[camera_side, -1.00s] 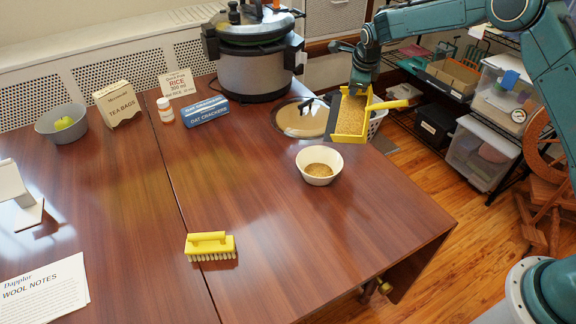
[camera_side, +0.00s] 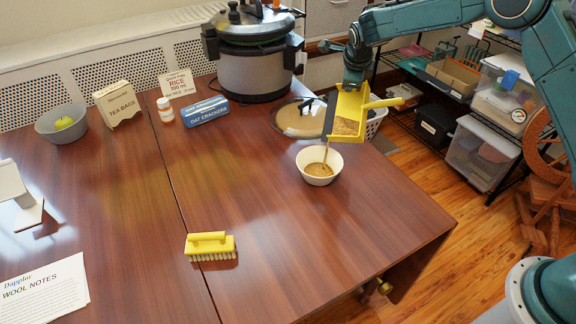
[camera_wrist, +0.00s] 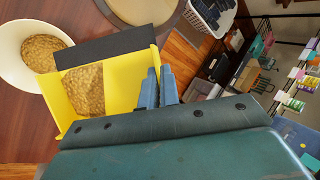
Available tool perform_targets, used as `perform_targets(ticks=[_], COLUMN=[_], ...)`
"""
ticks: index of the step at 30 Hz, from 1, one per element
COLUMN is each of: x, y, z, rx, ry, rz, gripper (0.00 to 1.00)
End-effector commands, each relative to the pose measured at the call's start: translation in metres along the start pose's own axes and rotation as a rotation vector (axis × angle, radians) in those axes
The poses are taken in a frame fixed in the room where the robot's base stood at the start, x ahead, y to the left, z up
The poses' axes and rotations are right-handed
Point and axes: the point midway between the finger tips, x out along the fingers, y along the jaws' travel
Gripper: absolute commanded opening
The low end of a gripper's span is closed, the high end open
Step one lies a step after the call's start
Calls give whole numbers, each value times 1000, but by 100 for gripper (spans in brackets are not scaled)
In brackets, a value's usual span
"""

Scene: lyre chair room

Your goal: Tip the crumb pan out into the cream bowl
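A thin stream of crumbs falls from the lip into the bowl. Brown crumbs (camera_wrist: 84,90) still lie in the pan near the lip, and crumbs (camera_wrist: 44,52) cover the bowl's bottom. My gripper (camera_wrist: 158,88) is at the pan's handle side, with its two blue fingers close together at the pan's edge. It appears shut on the pan; the exact contact is partly hidden. The bowl stands upright on the table.
A yellow brush (camera_side: 210,246) lies on the table's front part. A white basket (camera_side: 376,122) stands beyond the table's right edge. The table left of the bowl is clear.

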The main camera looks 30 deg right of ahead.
Motion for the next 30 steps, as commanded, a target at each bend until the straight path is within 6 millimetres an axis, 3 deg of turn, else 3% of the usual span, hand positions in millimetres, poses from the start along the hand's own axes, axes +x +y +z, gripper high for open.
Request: perform_targets(ticks=[11, 30], x=[-12, -16], y=[4, 8], z=[7, 12], rx=[-18, -34], ry=[24, 45], rz=[-42, -78], gripper=[0, 0])
